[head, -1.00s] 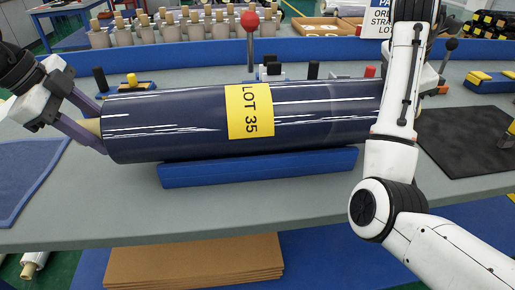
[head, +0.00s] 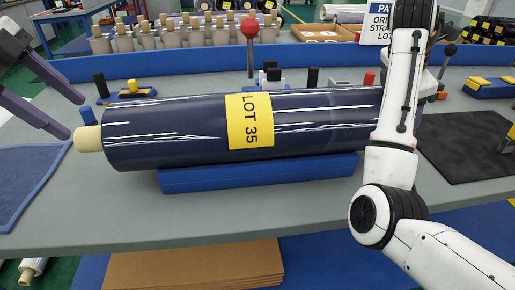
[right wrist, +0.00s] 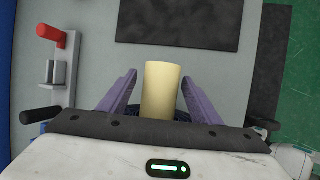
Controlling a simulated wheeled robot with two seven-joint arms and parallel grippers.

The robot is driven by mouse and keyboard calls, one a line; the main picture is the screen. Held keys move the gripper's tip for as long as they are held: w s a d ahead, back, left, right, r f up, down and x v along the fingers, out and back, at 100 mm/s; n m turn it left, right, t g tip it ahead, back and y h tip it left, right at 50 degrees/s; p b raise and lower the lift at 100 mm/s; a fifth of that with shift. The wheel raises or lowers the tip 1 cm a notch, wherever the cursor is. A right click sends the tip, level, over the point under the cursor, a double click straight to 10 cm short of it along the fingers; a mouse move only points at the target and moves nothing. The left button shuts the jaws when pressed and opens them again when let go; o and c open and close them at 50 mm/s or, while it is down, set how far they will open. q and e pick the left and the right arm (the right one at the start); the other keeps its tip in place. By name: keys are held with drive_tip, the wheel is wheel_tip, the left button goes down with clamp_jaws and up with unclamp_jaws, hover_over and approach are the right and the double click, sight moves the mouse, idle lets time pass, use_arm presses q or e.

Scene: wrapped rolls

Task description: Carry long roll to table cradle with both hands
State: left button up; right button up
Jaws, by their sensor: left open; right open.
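The long roll (head: 190,128) is wrapped in dark blue film with a yellow LOT 35 label. It lies level on the blue table cradle (head: 255,175). Its left core end (head: 88,139) sticks out bare. My left gripper (head: 77,116) is open at the left edge, just off that core end and apart from it. My right arm hides the roll's right end in the head view. In the right wrist view the pale core end (right wrist: 162,90) stands between the open, spread fingers of my right gripper (right wrist: 160,92), with a gap on each side.
A red-knobbed lever (head: 250,35) stands behind the roll, with small blocks and pegs around it. A blue cloth (head: 28,175) lies at left and a black mat (head: 465,147) at right. Several wrapped small rolls (head: 180,32) stand at the back. The front table strip is clear.

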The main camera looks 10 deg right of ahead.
drive_tip(key=shift+r, duration=0.15)
drive_tip(key=v, duration=0.7)
drive_tip(key=shift+s+a+r, duration=0.1)
drive_tip(key=shift+r, duration=0.05)
use_arm(q)
drive_tip(key=v, duration=0.3)
drive_tip(key=shift+f, duration=0.1)
